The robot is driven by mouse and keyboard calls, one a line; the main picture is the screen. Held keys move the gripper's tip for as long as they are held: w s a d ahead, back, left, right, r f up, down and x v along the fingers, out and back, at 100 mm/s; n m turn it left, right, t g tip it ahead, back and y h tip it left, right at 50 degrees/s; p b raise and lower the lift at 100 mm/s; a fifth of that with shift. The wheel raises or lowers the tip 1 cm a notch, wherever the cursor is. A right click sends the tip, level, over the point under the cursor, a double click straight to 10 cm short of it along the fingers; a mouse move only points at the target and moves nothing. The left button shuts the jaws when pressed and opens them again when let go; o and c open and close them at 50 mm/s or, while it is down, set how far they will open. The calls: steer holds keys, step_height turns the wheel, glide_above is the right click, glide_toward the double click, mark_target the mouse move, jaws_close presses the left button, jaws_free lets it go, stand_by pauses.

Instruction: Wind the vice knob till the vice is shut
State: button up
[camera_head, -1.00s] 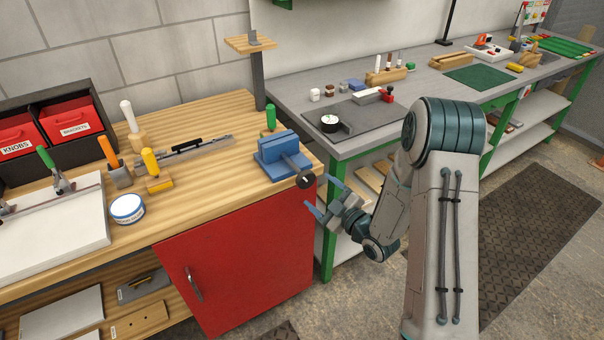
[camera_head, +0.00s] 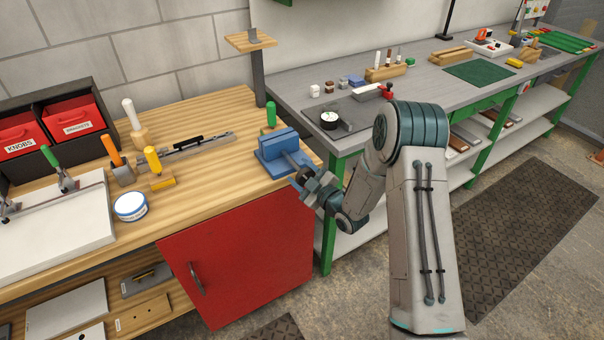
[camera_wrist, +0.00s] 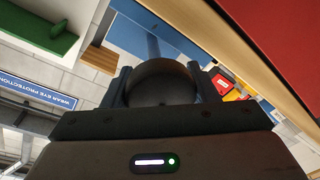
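The blue vice (camera_head: 277,150) stands at the right front corner of the wooden bench. My gripper (camera_head: 297,177) is at its front, over the bench edge, and hides the knob in the head view. In the wrist view the round dark knob (camera_wrist: 160,84) lies between the two fingers of my gripper (camera_wrist: 158,80). The knob fills nearly all the gap. I cannot tell whether the fingers press on it or only stand around it. The blue vice body (camera_wrist: 135,38) shows behind the knob. The width of the jaw gap is unclear.
A green-handled tool (camera_head: 270,115) stands behind the vice. The red cabinet door (camera_head: 240,255) is below the bench edge. A wooden-topped post (camera_head: 250,42) rises behind.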

steer(key=shift+c, duration=0.6)
steer(key=shift+f+b, duration=0.2)
steer(key=shift+b, duration=0.25)
steer(key=shift+m+b, duration=0.4)
steer(key=m+b, duration=0.1)
steer(key=b, duration=0.2)
steer(key=shift+f+m+b, duration=0.2)
steer(key=shift+m+b, duration=0.1)
steer(key=shift+m, duration=0.1)
steer(key=m+b, duration=0.2)
steer(key=b, duration=0.1)
steer(key=shift+r, duration=0.1)
steer(key=shift+r+m+t+b, duration=0.15)
steer(key=shift+m+t+b, duration=0.25)
steer(key=shift+m+b, duration=0.5)
steer(key=shift+r+y, duration=0.1)
steer(key=shift+y, duration=0.2)
steer(key=o, duration=1)
steer(key=shift+c, duration=0.2)
